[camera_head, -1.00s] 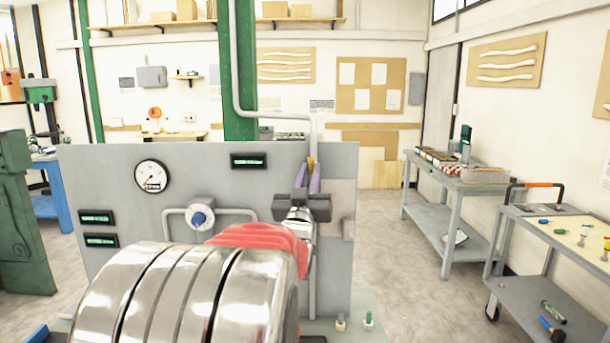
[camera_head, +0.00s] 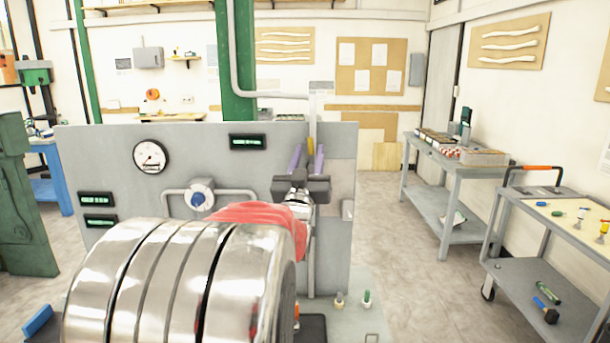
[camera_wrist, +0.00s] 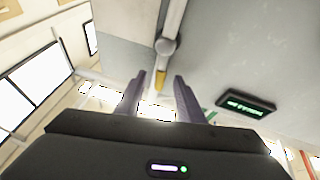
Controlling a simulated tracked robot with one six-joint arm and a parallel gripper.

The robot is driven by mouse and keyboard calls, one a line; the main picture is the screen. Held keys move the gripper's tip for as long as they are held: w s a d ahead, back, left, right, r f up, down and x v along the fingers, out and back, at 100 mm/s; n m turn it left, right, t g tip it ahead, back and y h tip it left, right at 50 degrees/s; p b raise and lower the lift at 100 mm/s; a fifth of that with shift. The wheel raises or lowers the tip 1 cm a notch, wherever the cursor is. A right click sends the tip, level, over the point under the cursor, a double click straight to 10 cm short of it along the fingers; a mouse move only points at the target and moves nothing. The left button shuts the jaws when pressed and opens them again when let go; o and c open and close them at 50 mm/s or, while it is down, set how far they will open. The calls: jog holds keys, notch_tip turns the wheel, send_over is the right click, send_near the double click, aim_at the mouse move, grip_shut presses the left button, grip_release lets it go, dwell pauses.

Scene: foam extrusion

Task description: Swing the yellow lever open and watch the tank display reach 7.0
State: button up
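The yellow lever (camera_head: 310,146) stands near the upper right of the grey panel (camera_head: 100,155), below a grey pipe. It also shows as a yellow tip under the pipe joint in the wrist view (camera_wrist: 160,78). My gripper (camera_head: 307,150) is open, its two purple fingers apart. In the wrist view my gripper (camera_wrist: 160,88) has its fingertips on either side of the lever's end, with gaps visible. A dark display (camera_head: 247,142) with green text sits left of the lever; it also shows in the wrist view (camera_wrist: 245,104). Its text is unreadable, and which display is the tank's is unclear.
The panel also carries a round gauge (camera_head: 150,157), a blue-centred valve (camera_head: 199,197) and two displays (camera_head: 97,199) at left. Two carts, one with boxes (camera_head: 440,172) and one with tools (camera_head: 560,215), stand at right. Clear floor lies between panel and carts.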

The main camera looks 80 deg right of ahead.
jog(key=s+v, duration=0.1)
jog(key=v, duration=1.2)
jog(key=shift+w+a+f, duration=0.2)
jog(key=shift+w, duration=0.35)
